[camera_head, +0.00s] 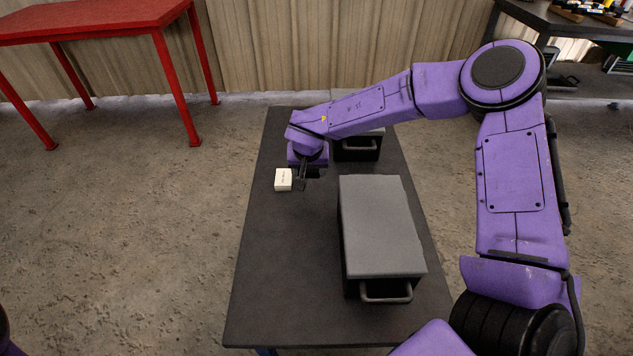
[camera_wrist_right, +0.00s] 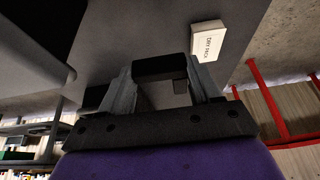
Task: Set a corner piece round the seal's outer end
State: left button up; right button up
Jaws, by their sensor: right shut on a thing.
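My right gripper (camera_head: 306,180) hangs over the far part of the dark table, just right of a small white box. In the wrist view, its two grey fingers (camera_wrist_right: 165,88) are shut on a black piece (camera_wrist_right: 160,68), a short dark bar with a small tab, which looks like the corner piece. The piece is held clear of the table as far as I can tell. A large box with a grey lid (camera_head: 382,228) and a front handle stands nearer on the table. I cannot make out the seal in either view. My left gripper is out of view.
The white box (camera_head: 283,180) with print on it also shows in the wrist view (camera_wrist_right: 207,42). A smaller dark box with a handle (camera_head: 358,148) stands at the table's far end. The left front of the dark table (camera_head: 285,290) is clear. A red table (camera_head: 90,18) stands back left.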

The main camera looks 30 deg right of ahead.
send_over(314, 185)
jog(key=s+a, duration=0.2)
jog(key=f, duration=0.4)
jog(key=shift+w+d+f, duration=0.1)
jog(key=shift+w+d, duration=0.05)
jog(key=shift+d, duration=0.1)
jog(key=x, duration=0.2)
jog(key=b+x, duration=0.1)
jog(key=x, duration=0.1)
jog(key=shift+s+f, duration=0.15)
jog(key=shift+s, duration=0.3)
jog(key=shift+a, duration=0.1)
jog(key=o, duration=1)
